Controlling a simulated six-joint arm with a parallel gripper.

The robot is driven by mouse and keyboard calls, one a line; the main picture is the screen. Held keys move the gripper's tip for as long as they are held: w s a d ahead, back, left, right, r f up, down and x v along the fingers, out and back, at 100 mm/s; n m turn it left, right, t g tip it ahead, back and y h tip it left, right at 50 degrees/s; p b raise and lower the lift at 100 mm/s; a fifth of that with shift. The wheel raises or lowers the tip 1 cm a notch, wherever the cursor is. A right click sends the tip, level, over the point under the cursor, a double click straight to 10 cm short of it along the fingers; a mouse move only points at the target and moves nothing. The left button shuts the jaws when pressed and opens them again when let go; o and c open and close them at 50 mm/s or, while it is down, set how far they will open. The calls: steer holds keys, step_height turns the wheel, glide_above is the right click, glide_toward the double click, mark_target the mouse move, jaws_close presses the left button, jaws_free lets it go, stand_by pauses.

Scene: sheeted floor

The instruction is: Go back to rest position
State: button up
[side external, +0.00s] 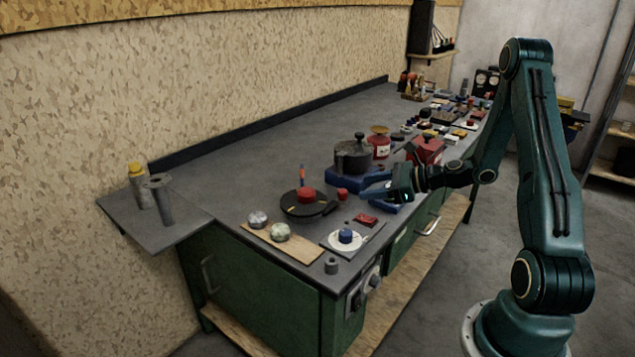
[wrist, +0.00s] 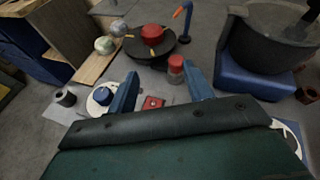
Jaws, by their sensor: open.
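My gripper (side external: 375,190) is at the front edge of the workbench, above the bench top and to the right of the black pan. In the wrist view my gripper (wrist: 160,90) shows two blue fingers spread apart with nothing held between them. A small jar with a red lid (wrist: 176,68) stands beyond the fingertips, close to the right one. A flat red block (wrist: 153,103) lies below the space between the fingers; it also shows in the side external view (side external: 366,219).
A black pan (side external: 297,210) holds a red object. A dark pot (side external: 353,158) stands on a blue block. A white plate (side external: 335,243) with a blue piece and a board (side external: 306,251) with two round pieces are near the front. Many small items crowd the far end.

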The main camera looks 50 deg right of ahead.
steer(key=s+a+r+n+g, duration=0.2)
steer(key=a+r+n+g, duration=0.25)
steer(key=a+n, duration=0.4)
steer(key=s+a+r+n+g, duration=0.3)
steer(key=a+r+n, duration=0.2)
steer(key=a+n, duration=0.35)
steer(key=s+a+r+n+h, duration=0.1)
steer(key=s+r+n+h, duration=0.1)
steer(key=s+r+n, duration=0.2)
steer(key=s+a+r+n+h, duration=0.2)
steer(key=s+r+n, duration=0.2)
steer(key=s+n, duration=0.5)
steer(key=s, duration=0.4)
steer(key=shift+a+h, duration=0.15)
steer(key=shift+h, duration=0.15)
